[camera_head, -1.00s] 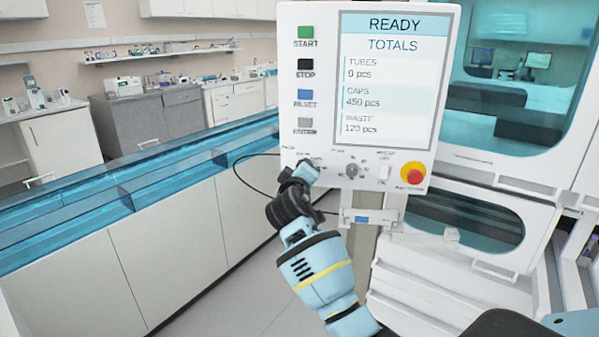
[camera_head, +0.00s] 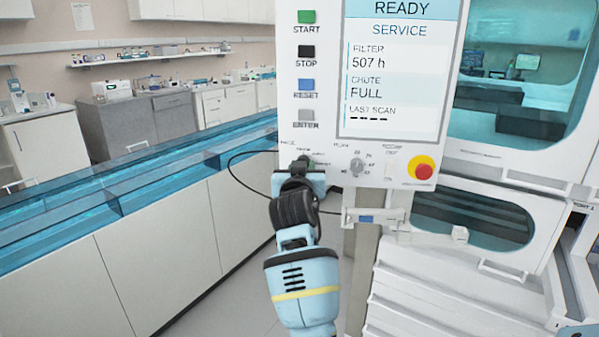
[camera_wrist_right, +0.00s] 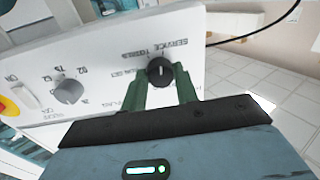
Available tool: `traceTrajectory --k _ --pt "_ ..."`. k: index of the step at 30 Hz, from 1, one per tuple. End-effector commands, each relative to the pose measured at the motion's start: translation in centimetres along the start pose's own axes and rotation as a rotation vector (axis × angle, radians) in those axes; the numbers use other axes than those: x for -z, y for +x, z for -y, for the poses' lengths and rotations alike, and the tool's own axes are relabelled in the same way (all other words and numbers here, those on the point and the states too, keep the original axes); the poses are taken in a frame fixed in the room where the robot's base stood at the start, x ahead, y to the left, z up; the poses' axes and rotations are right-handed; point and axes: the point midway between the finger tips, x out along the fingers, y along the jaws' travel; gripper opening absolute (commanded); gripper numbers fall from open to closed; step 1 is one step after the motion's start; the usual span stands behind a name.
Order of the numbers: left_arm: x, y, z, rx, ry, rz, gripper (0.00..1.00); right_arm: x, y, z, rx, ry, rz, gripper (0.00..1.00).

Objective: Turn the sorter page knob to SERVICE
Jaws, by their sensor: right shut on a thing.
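The page knob (camera_wrist_right: 160,71) is a small black round knob on the sorter's white control panel (camera_wrist_right: 115,65). In the right wrist view it sits between the two green fingers of my right gripper (camera_wrist_right: 161,84), which is shut on it. The knob's pale line points roughly toward the printed SERVICE label. In the head view my right gripper (camera_head: 303,164) is at the panel's lower left and mostly hides the knob. The panel screen (camera_head: 398,75) reads READY and SERVICE, with FILTER 507 h, CHUTE FULL and LAST SCAN below. My left gripper is not in view.
A second, grey knob (camera_head: 356,166) is just right of my gripper, and a red emergency stop (camera_head: 424,171) is farther right. Coloured START, STOP, RESET and ENTER buttons line the panel's left. A black cable (camera_head: 232,162) loops left of the panel.

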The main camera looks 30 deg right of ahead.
Motion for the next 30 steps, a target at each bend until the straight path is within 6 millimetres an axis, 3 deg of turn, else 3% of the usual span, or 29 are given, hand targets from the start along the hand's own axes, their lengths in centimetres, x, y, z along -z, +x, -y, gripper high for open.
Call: traceTrajectory --k 12,28,29,30 --pt "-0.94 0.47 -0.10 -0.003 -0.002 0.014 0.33 -0.22 0.00 0.10 -0.001 0.182 -0.008 0.07" --pt "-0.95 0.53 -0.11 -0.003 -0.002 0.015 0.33 -0.03 0.00 0.07 -0.002 0.206 -0.011 0.07" --pt "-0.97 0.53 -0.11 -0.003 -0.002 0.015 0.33 -0.02 -0.01 0.07 -0.001 0.206 -0.011 0.31" --pt "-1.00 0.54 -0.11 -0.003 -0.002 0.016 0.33 -0.02 -0.01 0.07 -0.001 0.206 -0.011 0.36"
